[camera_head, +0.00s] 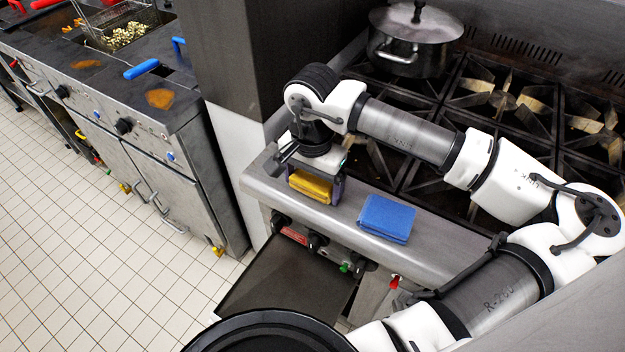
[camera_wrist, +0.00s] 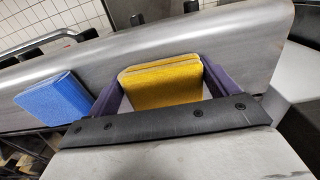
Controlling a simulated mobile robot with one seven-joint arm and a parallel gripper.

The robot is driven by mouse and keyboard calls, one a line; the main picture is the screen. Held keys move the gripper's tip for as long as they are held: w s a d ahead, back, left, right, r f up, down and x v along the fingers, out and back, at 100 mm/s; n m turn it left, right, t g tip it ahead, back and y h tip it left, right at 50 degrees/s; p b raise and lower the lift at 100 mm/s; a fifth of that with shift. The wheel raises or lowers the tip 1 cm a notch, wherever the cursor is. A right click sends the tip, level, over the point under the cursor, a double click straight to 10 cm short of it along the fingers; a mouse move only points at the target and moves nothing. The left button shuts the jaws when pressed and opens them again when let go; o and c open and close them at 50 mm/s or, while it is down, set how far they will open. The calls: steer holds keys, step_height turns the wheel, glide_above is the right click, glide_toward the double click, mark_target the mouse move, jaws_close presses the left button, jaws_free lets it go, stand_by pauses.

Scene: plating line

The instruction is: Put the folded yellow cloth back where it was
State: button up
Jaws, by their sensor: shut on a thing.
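The folded yellow cloth (camera_head: 311,186) is between the fingers of my gripper (camera_head: 316,188), at the left end of the stove's steel front ledge (camera_head: 262,184). In the wrist view the yellow cloth (camera_wrist: 162,82) sits between the two purple fingers of my gripper (camera_wrist: 163,88), which are shut on it. The ledge is right under or behind the cloth; I cannot tell whether the cloth touches it. My gripper hides the cloth's upper part in the head view.
A folded blue cloth (camera_head: 386,218) lies on the ledge to the right; it also shows in the wrist view (camera_wrist: 54,102). A lidded pot (camera_head: 412,42) stands on the burners behind. Fryers (camera_head: 130,110) stand to the left. Bare ledge lies between the cloths.

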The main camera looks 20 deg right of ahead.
mark_target(312, 181)
steer(key=o, duration=0.9)
steer(key=shift+c, duration=0.2)
steer(key=shift+r, duration=0.1)
steer(key=shift+r+p, duration=0.25)
steer(key=shift+p, duration=0.15)
step_height(312, 181, up, 12)
steer(key=b, duration=0.2)
steer(key=shift+f, duration=0.2)
